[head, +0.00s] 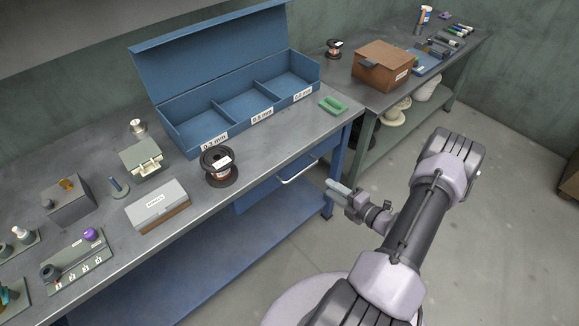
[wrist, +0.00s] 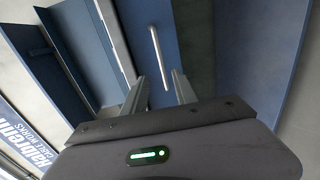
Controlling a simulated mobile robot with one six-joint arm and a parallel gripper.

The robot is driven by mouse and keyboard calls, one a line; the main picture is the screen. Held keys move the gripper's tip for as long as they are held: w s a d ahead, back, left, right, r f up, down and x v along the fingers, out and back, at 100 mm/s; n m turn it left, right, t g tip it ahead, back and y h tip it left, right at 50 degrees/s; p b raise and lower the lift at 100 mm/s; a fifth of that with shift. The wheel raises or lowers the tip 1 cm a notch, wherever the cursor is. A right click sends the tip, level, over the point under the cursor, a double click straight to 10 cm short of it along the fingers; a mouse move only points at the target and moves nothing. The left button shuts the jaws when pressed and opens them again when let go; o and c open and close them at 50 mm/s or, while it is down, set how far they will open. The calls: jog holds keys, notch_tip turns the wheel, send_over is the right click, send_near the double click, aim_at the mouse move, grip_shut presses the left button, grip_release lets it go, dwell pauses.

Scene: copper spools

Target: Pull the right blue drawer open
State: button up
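The blue drawer front (head: 262,188) sits under the right end of the workbench top and looks shut. Its pale bar handle (head: 298,171) runs along the front. In the wrist view the handle (wrist: 158,55) stands on the blue front (wrist: 137,28), seen in line with the gap between my fingers. My gripper (head: 335,187) is in front of and to the right of the handle, apart from it. In the wrist view my gripper (wrist: 158,78) has its two fingers spread with nothing between them. The handle's lower end shows between the fingers but looks beyond them.
A blue lower shelf (head: 215,262) lies beneath. The floor (head: 375,170) around my gripper is clear.

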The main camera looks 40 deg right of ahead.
aim_at(303, 170)
jog(key=b+x, duration=0.3)
jog(key=x, duration=1.1)
jog(key=shift+w+a+b, duration=0.15)
jog(key=shift+w+b, duration=0.1)
jog(key=shift+b, duration=0.1)
jog(key=shift+c, duration=0.2)
grip_shut()
